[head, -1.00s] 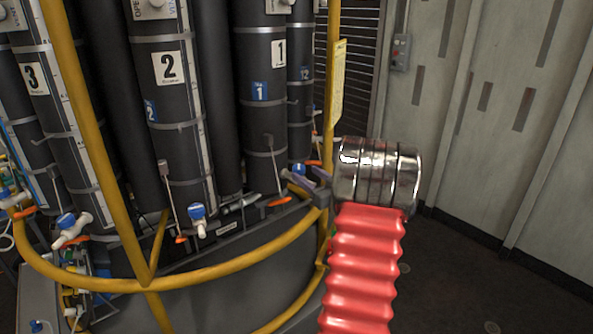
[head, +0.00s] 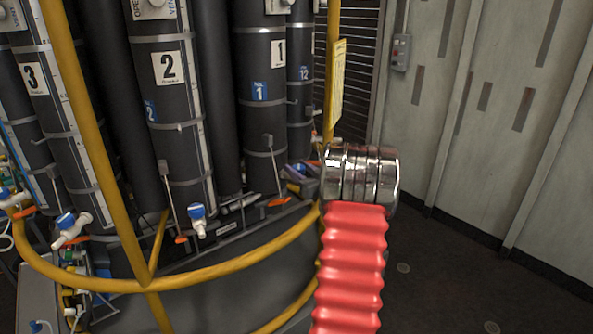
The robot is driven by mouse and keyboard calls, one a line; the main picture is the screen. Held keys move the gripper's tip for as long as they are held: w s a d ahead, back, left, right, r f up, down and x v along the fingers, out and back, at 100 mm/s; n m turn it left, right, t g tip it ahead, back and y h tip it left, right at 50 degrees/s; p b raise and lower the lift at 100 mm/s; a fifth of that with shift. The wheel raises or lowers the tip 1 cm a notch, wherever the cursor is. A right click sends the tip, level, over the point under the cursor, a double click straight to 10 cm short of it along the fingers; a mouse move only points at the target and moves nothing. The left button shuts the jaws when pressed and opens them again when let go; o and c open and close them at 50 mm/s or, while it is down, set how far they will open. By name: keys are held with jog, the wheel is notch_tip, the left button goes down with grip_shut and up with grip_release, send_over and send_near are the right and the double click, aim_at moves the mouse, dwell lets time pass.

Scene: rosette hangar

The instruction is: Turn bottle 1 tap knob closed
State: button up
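Bottle 1 (head: 262,110) is a tall dark cylinder with a white "1" label and a blue "1" tag, standing in the rosette behind the yellow rail. My gripper (head: 297,172) is at the foot of bottle 1, left of my arm's silver wrist. Its small purple-grey fingers overlap the place of bottle 1's tap. The blue tap knob of bottle 1 is hidden or too small to make out there. I cannot tell whether the fingers are open, shut or touching the knob.
Bottle 2 (head: 170,100) stands to the left with its blue tap knob (head: 197,211). Another blue tap knob (head: 66,220) is further left. A yellow rail (head: 235,264) curves around the front and a yellow post (head: 331,75) rises beside my gripper. Floor at right is clear.

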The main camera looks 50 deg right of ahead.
jog(key=c, duration=0.6)
jog(key=shift+s+a, duration=0.1)
jog(key=shift+a, duration=0.2)
jog(key=shift+c, duration=0.2)
jog(key=shift+d, duration=0.2)
jog(key=shift+w+m+g+h, duration=0.2)
jog(key=shift+m+g+h, duration=0.15)
jog(key=shift+h, duration=0.25)
jog(key=shift+m+h, duration=0.45)
jog(key=shift+h, duration=0.05)
jog(key=shift+w+a+r+m+g+h, duration=0.1)
jog(key=shift+m+g+h, duration=1.5)
jog(key=shift+h, duration=0.5)
jog(key=shift+m+g+h, duration=0.8)
jog(key=shift+g+h, duration=0.05)
jog(key=shift+h, duration=0.05)
jog(key=shift+m+g+h, duration=0.4)
jog(key=shift+g, duration=0.1)
